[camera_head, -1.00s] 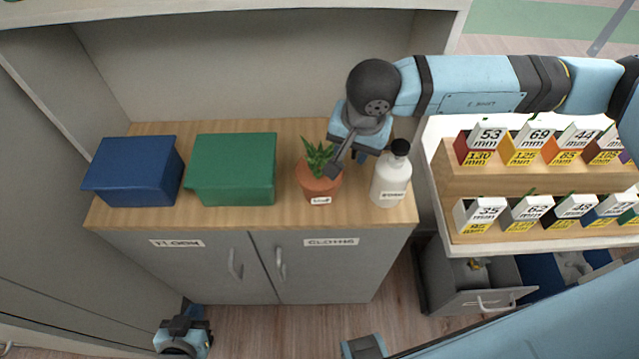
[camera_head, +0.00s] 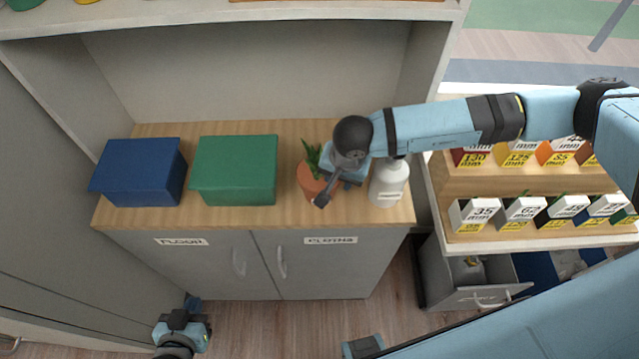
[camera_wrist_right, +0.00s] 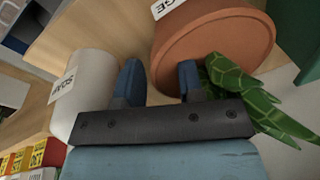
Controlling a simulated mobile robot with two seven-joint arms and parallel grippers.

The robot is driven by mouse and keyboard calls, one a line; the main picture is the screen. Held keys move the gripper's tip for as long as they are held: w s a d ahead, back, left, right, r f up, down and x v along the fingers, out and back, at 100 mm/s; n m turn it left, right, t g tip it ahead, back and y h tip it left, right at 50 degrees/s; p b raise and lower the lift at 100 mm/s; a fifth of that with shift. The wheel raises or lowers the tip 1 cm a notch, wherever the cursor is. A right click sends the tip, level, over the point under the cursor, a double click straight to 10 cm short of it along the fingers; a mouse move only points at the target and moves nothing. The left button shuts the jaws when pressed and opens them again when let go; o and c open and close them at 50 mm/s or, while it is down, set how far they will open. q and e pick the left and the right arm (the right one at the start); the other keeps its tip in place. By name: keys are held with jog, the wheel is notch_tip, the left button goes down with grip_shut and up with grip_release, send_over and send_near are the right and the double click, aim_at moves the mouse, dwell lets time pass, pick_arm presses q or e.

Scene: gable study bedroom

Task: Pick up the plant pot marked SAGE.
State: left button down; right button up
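The terracotta plant pot (camera_head: 311,186) with a green plant stands on the wooden cabinet top, partly hidden by my right gripper (camera_head: 326,185). In the right wrist view the pot (camera_wrist_right: 225,38) has a white label, of which only the ending "GE" shows. My right gripper (camera_wrist_right: 160,80) is open there, its fingers apart. One finger overlaps the pot's rim near the leaves; whether it touches cannot be told. The other finger lies between pot and bottle. My left gripper (camera_head: 182,330) is low at the bottom left, away from the pot; its fingers are unclear.
A green box (camera_head: 234,170) and a blue box (camera_head: 138,172) stand to the left. A seed-box rack (camera_head: 500,182) is at the right.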

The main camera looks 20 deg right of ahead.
jog(key=shift+c, duration=0.5)
grip_shut()
dwell(0.8)
